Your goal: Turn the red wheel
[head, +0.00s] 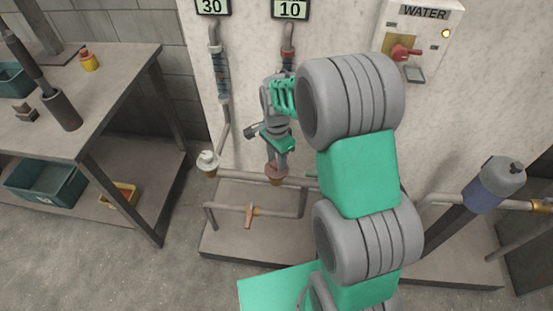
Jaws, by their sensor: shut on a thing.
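The red wheel (276,174) shows as a dull red round part low on the wall piping, below the display reading 10. My gripper (277,162) points down at it from above, with its fingers shut on it. The fingers and wrist hide the upper part of the wheel, so its exact turn angle cannot be seen. My green and grey arm reaches in from the lower right and covers part of the wall and pipes.
A white wheel (208,160) sits left of the red one, under the display reading 30 (211,7). A WATER box (420,35) with a red switch is at upper right. A workbench (95,110) stands left. A blue-grey cylinder (495,185) is at right.

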